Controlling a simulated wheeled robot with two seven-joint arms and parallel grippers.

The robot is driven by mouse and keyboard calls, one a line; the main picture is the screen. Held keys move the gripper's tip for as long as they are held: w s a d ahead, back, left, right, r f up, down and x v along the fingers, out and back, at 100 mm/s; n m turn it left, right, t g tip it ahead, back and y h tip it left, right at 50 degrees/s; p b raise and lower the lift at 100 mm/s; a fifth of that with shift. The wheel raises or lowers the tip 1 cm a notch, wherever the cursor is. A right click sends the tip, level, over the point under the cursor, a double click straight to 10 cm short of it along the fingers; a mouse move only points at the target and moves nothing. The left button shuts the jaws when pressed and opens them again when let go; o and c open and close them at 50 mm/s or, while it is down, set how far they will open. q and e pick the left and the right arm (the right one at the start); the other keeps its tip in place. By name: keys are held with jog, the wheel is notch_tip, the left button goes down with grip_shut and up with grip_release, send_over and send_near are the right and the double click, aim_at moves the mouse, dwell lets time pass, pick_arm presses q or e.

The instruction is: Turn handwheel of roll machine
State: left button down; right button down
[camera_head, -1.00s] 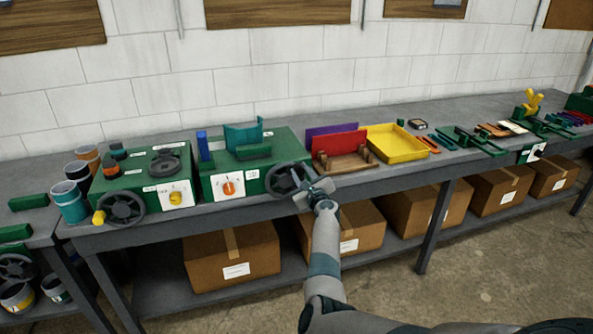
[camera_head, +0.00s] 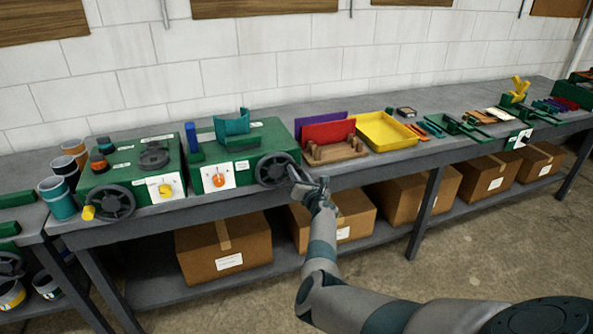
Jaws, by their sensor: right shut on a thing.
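The roll machine is a green box (camera_head: 262,139) on the bench, with a curved teal sheet (camera_head: 232,123) on top and a white plate with an orange knob (camera_head: 218,180) in front. Its dark handwheel (camera_head: 275,170) is on the front face at the right. My right gripper (camera_head: 293,176) is at the right side of the handwheel, shut on its rim. The fingers hide a small part of the rim. My left gripper is not in view.
A second green machine (camera_head: 125,173) with its own dark handwheel (camera_head: 112,203) stands to the left. A wooden rack (camera_head: 336,153) and yellow tray (camera_head: 385,131) are to the right. Cardboard boxes (camera_head: 228,253) sit on the lower shelf.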

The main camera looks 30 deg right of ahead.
jog(key=shift+f+m, duration=0.1)
jog(key=shift+m, duration=0.2)
jog(key=c, duration=1.7)
grip_release()
jog(key=shift+w+f, duration=0.1)
jog(key=shift+f, duration=0.05)
jog(key=p+v, duration=0.1)
jog(key=v, duration=1.6)
jog(key=shift+a, duration=0.1)
